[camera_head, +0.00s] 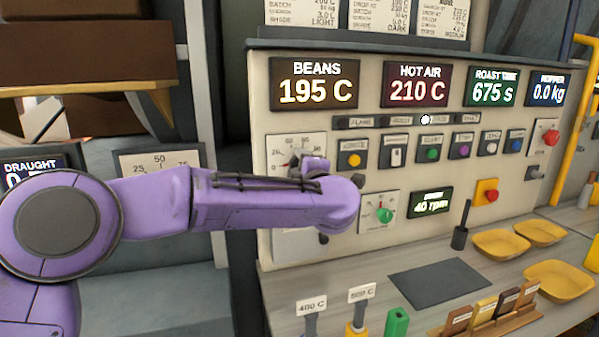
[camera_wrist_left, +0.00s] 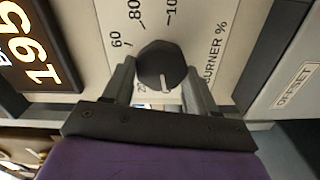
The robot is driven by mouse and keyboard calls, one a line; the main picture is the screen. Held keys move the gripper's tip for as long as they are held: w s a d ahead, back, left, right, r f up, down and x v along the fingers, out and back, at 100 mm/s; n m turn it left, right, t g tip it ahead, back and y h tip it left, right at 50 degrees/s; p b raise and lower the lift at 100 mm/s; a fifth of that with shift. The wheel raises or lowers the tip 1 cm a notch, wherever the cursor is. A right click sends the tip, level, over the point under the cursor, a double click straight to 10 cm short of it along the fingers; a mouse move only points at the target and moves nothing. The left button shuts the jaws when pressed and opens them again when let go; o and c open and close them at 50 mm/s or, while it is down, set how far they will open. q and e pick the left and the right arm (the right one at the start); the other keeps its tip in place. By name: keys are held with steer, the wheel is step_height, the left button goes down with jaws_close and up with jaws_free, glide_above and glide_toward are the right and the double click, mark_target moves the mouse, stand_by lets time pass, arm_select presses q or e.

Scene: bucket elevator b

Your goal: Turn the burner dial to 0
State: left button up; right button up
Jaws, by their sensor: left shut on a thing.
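The burner dial is a dark faceted knob (camera_wrist_left: 160,62) on a white scale plate marked "BURNER %" (camera_wrist_left: 215,52) in the left wrist view. The numbers 60, 80 and 100 show around it, with a partly hidden 20 by the left finger. The knob's white pointer line lies toward the bottom of the picture, just right of that 20. My left gripper (camera_wrist_left: 161,78) is shut on the knob, one finger on each side. In the head view the plate (camera_head: 285,146) shows at the panel's left, and my purple arm covers most of the dial. My right gripper is not in view.
The panel carries displays such as the "BEANS" screen (camera_head: 314,83) above, and a lower dial with a green knob (camera_head: 384,214) close to my arm. A red button (camera_head: 491,196) sits further right. Yellow trays (camera_head: 501,243) and a dark mat (camera_head: 438,282) lie on the counter.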

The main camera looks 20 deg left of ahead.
arm_select(q)
steer(key=shift+r, duration=0.2)
steer(key=o, duration=0.9)
steer(key=shift+o, duration=0.5)
steer(key=shift+w+f, duration=0.2)
steer(key=shift+w, duration=0.1)
steer(key=b+v, duration=0.2)
steer(key=v, duration=0.8)
steer(key=shift+s+d+b, duration=0.25)
steer(key=shift+b, duration=0.15)
